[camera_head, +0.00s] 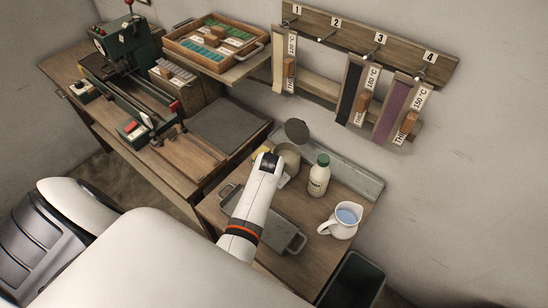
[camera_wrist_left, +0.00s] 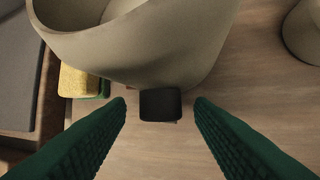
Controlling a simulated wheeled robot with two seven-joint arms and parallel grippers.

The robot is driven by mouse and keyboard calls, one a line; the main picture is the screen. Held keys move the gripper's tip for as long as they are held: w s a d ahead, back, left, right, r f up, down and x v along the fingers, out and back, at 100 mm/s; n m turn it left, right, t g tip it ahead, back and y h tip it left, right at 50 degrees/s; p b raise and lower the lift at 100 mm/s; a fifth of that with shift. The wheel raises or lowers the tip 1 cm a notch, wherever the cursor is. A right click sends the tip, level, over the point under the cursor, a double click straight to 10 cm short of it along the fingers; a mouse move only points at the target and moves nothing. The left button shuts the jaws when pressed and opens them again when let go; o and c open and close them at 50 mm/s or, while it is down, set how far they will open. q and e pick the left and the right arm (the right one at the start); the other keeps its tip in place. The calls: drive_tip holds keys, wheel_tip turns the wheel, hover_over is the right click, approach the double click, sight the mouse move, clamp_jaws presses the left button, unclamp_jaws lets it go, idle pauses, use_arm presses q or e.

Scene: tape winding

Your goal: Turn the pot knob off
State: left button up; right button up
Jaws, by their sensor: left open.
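The beige pot (camera_head: 289,157) stands on the low wooden bench, with a dark round lid (camera_head: 297,131) raised behind it. In the left wrist view the pot wall (camera_wrist_left: 130,50) fills the top, and a black square knob (camera_wrist_left: 160,104) sticks out of its front. My left gripper (camera_wrist_left: 160,110) is open, its green ribbed fingers one on each side of the knob, with a visible gap on both sides. In the head view my white left arm hides the gripper and knob. My right gripper is not in view.
A green-capped bottle (camera_head: 319,177) and a white jug (camera_head: 342,221) of blue liquid stand right of the pot. A grey tray (camera_head: 290,238) lies in front. A yellow-and-green sponge (camera_wrist_left: 82,82) lies left of the pot. A dark bin (camera_head: 352,283) stands at the bench's right end.

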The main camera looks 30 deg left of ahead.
use_arm(q)
drive_tip(key=shift+s+r, duration=0.1)
drive_tip(key=shift+s, duration=0.05)
drive_tip(key=c, duration=1)
